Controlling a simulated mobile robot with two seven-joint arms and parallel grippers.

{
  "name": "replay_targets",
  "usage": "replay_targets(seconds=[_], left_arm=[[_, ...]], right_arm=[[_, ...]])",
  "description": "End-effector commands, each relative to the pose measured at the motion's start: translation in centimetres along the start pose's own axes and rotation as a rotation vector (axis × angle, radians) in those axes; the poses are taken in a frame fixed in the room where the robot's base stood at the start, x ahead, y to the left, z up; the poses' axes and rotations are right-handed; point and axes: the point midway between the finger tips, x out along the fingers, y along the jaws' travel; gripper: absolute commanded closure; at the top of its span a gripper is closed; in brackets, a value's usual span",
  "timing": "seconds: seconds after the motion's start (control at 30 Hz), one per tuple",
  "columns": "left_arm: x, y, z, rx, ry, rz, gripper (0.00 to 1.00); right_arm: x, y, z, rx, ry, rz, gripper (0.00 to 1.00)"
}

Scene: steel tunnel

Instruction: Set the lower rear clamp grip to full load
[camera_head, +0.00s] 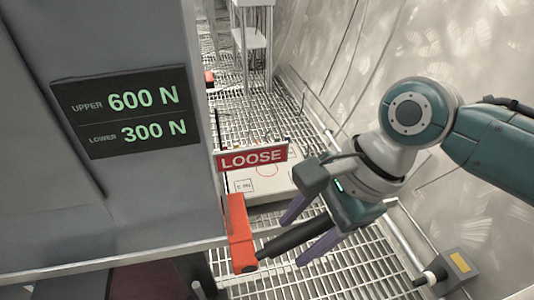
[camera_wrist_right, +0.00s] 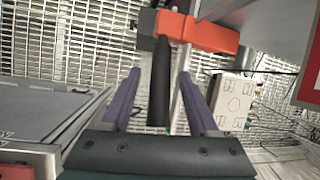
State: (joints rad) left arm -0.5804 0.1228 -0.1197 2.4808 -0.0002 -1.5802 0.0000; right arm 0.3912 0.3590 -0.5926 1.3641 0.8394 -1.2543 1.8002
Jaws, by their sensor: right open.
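A dark display (camera_head: 128,110) on the grey cabinet reads UPPER 600 N and LOWER 300 N in green. A red sign (camera_head: 252,157) beside it reads LOOSE. Below the sign is an orange clamp part (camera_head: 238,232), also in the right wrist view (camera_wrist_right: 205,34). A black bar handle (camera_head: 285,240) extends from its lower end toward my right gripper. My right gripper (camera_head: 293,243) is open, with its purple fingers on either side of the handle. In the right wrist view the handle (camera_wrist_right: 160,85) lies between the fingers, with gaps visible on both sides. My left gripper is out of view.
The grey cabinet (camera_head: 60,190) fills the left side. A pale box (camera_head: 262,182) sits behind the handle on the steel grating floor (camera_head: 330,275). A curved metal wall (camera_head: 400,45) rises at the right. A grey box with a yellow label (camera_head: 455,268) is at the lower right.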

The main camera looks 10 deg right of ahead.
Motion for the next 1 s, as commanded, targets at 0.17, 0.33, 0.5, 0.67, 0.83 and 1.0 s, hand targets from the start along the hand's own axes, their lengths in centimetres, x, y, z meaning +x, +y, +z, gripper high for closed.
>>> replay_targets(seconds=[0.17, 0.33, 0.5, 0.67, 0.83, 1.0], left_arm=[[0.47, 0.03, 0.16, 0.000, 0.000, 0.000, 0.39], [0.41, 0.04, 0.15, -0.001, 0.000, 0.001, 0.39], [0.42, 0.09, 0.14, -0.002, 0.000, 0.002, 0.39], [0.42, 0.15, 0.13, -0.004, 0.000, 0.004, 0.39], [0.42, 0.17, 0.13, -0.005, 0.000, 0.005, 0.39], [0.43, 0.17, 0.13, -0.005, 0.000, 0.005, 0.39]], right_arm=[[0.99, -0.02, -0.03, -0.001, 0.001, -0.001, 0.39], [0.96, -0.02, -0.01, -0.001, 0.001, -0.001, 0.39], [0.94, -0.02, -0.01, -0.001, 0.001, -0.001, 0.53], [0.94, -0.02, -0.01, -0.001, 0.001, -0.001, 0.71], [0.94, -0.01, -0.02, -0.001, 0.001, -0.001, 0.90], [0.94, -0.01, -0.02, -0.001, 0.001, -0.001, 1.00]])
